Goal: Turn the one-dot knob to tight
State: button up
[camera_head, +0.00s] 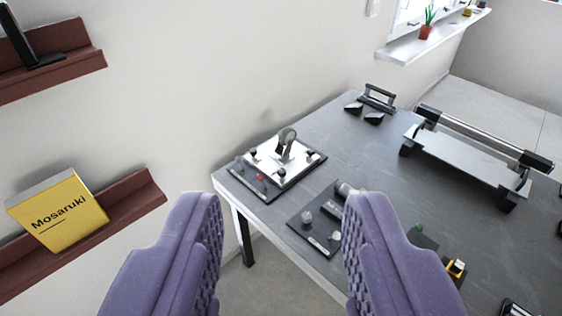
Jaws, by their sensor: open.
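My gripper (285,204) is open and empty, its two purple fingers wide apart in the foreground. Beyond it, on the grey table (340,150), is a light plate (287,165) on a dark base, with small dark knobs and an upright grey ring-like part. Nearer, a dark board (300,222) carries pale round knobs (306,216) and a grey cylinder; my right finger partly covers it. I cannot make out dots on any knob, so I cannot tell which is the one-dot knob or how it is set. The fingers appear apart from these fixtures.
Red-brown wall shelves are at left; the lower one (130,210) bears a yellow Mosaruki box (58,215). A grey bench-like device (465,165) stands at the table's right. A black-handled item (376,98) is at the back.

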aim_at(253, 151)
jog(key=i+j+z, duration=0.1)
jog(key=i+j, duration=0.3)
jog(key=i, duration=0.25)
jog(key=i+j+z, duration=0.1)
jog(key=i+j, duration=0.35)
jog(key=i, duration=0.15)
jog(key=i+j+z, duration=0.1)
jog(key=i+j, duration=0.4)
jog(key=i, duration=0.15)
